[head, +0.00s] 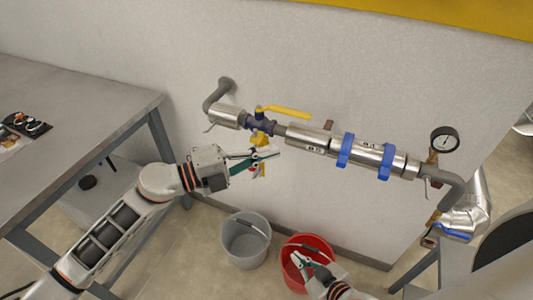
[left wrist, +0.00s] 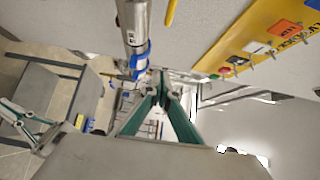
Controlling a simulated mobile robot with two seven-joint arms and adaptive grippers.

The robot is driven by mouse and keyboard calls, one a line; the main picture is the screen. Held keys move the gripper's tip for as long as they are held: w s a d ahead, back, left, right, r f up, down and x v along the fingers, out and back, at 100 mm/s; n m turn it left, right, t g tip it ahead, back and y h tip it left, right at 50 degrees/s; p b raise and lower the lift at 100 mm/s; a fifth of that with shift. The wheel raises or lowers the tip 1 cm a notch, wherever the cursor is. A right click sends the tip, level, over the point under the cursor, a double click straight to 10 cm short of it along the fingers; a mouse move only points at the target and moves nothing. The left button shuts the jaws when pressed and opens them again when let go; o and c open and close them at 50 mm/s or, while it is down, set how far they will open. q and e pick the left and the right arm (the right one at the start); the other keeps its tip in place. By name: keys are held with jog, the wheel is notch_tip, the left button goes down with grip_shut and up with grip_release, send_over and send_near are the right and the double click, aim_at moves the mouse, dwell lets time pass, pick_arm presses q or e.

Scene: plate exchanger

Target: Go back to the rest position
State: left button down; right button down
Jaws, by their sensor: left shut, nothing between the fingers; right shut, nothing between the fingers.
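My left gripper (head: 268,154) is shut and empty. In the head view it is in front of the wall, just below the pipe assembly (head: 308,138) and near its yellow-handled valve (head: 285,111). In the left wrist view its green fingers (left wrist: 163,88) come together at the tips, with nothing between them. My right gripper (head: 299,258) is low at the bottom of the head view, over the red bucket (head: 303,240). It is shut and empty.
A grey bucket (head: 245,240) stands on the floor beside the red one. A grey table (head: 75,95) is at the left. The pipe carries blue clamps (head: 345,150) and a pressure gauge (head: 444,140). A yellow panel (left wrist: 250,45) with several small items is on the wall.

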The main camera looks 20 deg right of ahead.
pick_arm(q)
jog(key=shift+s+a, duration=0.3)
jog(key=shift+s, duration=0.1)
dwell(0.3)
jog(key=w+a+f+n+t+y, duration=0.1)
jog(key=a+f+n+t+y, duration=0.3)
jog(key=a+f+n+t, duration=0.45)
jog(key=w+a+f+n+t+y, duration=0.1)
jog(key=a+f+n+t+y, duration=0.4)
jog(key=a+n, duration=0.7)
jog(key=s+a+f+n+g+y, duration=0.2)
jog(key=s+a+f+n+y, duration=0.1)
jog(key=s+a+f+n, duration=0.2)
jog(key=s+a+f+n+g+y, duration=0.2)
jog(key=s+a+f+n, duration=0.3)
jog(key=s+a+f, duration=0.4)
notch_tip(320, 180, down, 5)
jog(key=shift+s+r+y, duration=0.1)
jog(key=shift+s+y, duration=0.5)
jog(key=shift+s, duration=0.4)
jog(key=shift+a+g, duration=0.1)
jog(key=shift+g, duration=0.15)
